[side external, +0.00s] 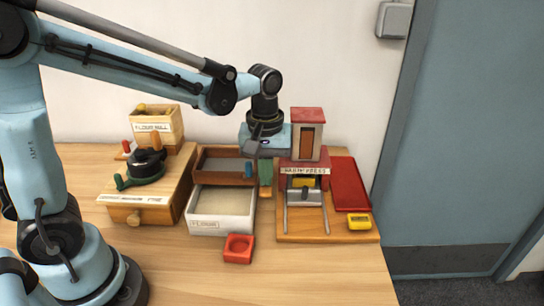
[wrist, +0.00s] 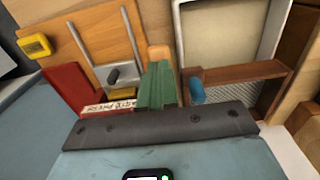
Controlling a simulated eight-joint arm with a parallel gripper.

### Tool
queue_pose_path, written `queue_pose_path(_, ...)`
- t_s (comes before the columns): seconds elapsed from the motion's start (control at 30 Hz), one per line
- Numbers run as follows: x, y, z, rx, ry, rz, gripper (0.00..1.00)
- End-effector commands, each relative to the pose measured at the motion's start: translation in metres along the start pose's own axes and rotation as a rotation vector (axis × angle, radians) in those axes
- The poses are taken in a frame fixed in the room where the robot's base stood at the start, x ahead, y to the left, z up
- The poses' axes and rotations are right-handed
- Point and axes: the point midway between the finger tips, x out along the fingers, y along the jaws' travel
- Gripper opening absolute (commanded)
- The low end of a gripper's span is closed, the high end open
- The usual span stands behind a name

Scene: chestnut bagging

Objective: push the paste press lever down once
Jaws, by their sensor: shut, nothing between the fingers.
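The paste press (side external: 303,172) is a red housing with a pale lettered label, on a wooden board right of centre in the side view. Its label (wrist: 108,107) shows in the wrist view. Two grey metal rods (side external: 325,212) run forward from it, with a grey plate and a dark knob (wrist: 113,75) between them. I cannot tell for certain which part is the lever. My gripper (side external: 265,190) points down just left of the press, its green fingers together and empty. The fingers (wrist: 158,70) also show in the wrist view, beside the press and apart from the knob.
A brown tray (side external: 202,160) and a white bin (side external: 193,222) stand left of the fingers. A red tray (side external: 350,185) and a yellow block (side external: 358,221) are right of the press. A red dish (side external: 238,248) sits in front.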

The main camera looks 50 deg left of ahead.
Motion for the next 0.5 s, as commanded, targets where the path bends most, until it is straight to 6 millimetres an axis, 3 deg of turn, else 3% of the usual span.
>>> queue_pose_path(0.5,-0.047,0.000,-0.004,0.000,0.001,0.000,0.00)
